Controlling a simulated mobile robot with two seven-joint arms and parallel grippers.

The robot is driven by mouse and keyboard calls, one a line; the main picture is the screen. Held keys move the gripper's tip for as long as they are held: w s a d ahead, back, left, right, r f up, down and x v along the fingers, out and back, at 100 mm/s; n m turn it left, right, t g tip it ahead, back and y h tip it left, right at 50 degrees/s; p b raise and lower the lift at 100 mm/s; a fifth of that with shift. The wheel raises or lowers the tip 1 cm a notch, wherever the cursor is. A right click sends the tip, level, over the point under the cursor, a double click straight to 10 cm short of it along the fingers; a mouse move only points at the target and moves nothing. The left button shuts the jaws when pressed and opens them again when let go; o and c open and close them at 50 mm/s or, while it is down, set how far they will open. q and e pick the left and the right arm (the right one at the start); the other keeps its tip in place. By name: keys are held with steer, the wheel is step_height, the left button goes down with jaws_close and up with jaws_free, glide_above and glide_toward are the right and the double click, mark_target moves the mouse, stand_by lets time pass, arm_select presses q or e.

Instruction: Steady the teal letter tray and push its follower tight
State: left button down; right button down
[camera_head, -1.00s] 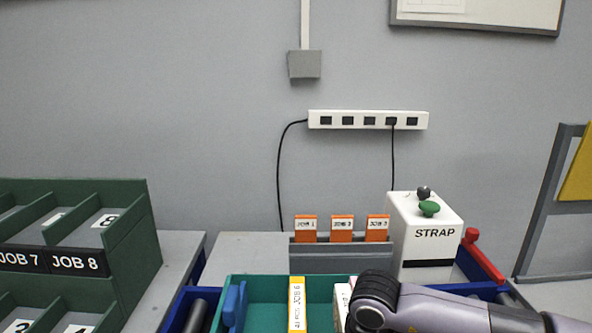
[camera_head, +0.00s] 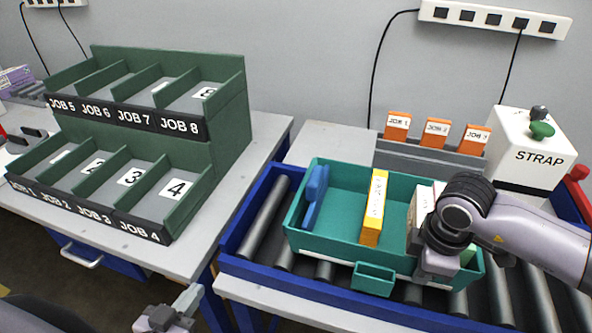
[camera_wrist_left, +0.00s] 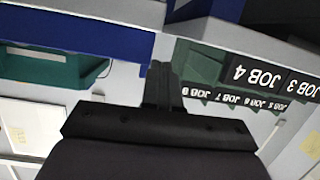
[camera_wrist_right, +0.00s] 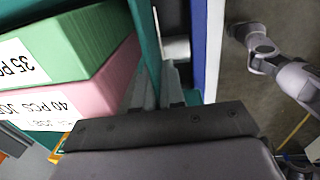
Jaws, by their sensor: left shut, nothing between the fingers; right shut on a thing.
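The teal letter tray (camera_head: 345,245) sits on the roller conveyor. Its blue follower (camera_head: 315,192) stands near the tray's left end. Bare tray floor lies between it and the upright yellow JOB 6 card (camera_head: 374,208). Letter packs (camera_head: 420,215) stand at the tray's right end, partly hidden by my right arm. They show in the right wrist view as a green pack (camera_wrist_right: 70,42) and a pink pack (camera_wrist_right: 85,92). My right gripper (camera_wrist_right: 158,88) is shut on the tray's teal wall. My left gripper (camera_head: 188,297) is shut and empty, left of the conveyor, apart from the tray.
A green sorting rack (camera_head: 150,130) with JOB labels stands on the left table. Orange JOB cards (camera_head: 436,132) stand in a grey holder behind the tray. The white STRAP machine (camera_head: 530,150) is at the back right. The blue conveyor rail (camera_head: 240,268) runs along the front.

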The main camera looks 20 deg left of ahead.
mark_target(314, 196)
arm_select(q)
steer(key=w+a+r+n+g, duration=0.15)
steer(key=w+r, duration=0.35)
steer(key=w, duration=0.5)
steer(key=w+a+r+n, duration=0.1)
steer(key=w+r+n, duration=0.3)
steer(key=w, duration=0.7)
steer(key=d+r+m+g+h, duration=0.3)
steer(key=r+m+g, duration=0.1)
steer(key=r, duration=0.3)
steer(key=d+r+m+g+h, duration=0.3)
steer(key=d+r+m+g, duration=0.15)
steer(key=r, duration=0.25)
steer(key=w+d+f+n, duration=0.1)
steer(key=w+d+f, duration=0.1)
steer(key=d+f, duration=0.6)
steer(key=shift+w, duration=0.4)
